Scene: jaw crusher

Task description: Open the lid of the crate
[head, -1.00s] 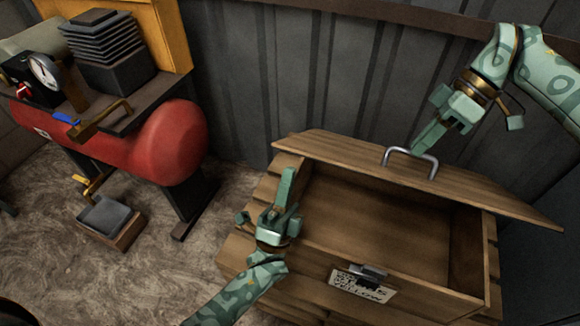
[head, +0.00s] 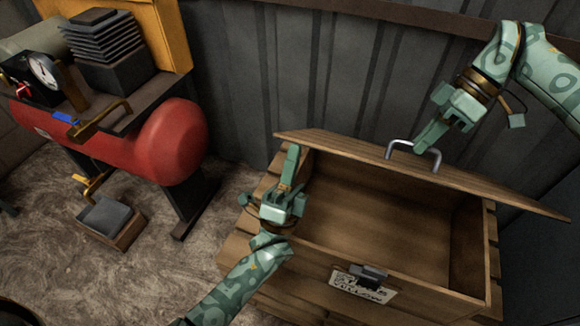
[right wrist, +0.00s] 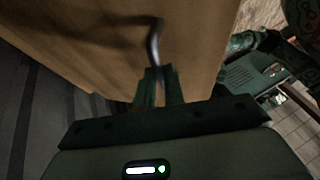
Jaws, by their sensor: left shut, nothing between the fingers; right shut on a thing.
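The wooden crate (head: 285,262) stands at the lower right of the head view, and its empty inside shows. Its lid (head: 480,184) is raised and tilted up at the back edge. A metal handle (head: 391,147) sticks up from the lid. My right gripper (head: 420,146) is shut on this handle; the right wrist view shows the fingers (right wrist: 160,75) closed around the handle bar (right wrist: 154,45). My left gripper (head: 293,152) is shut and empty, pointing up over the crate's left side by the lid's left end. A latch (head: 368,275) sits on the crate's front.
A red tank (head: 175,143) on a dark stand with a gauge (head: 42,70) and a blue-handled valve (head: 66,118) stands at the left. A small tray (head: 105,214) is on the floor. A corrugated wall (head: 310,80) is close behind the crate.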

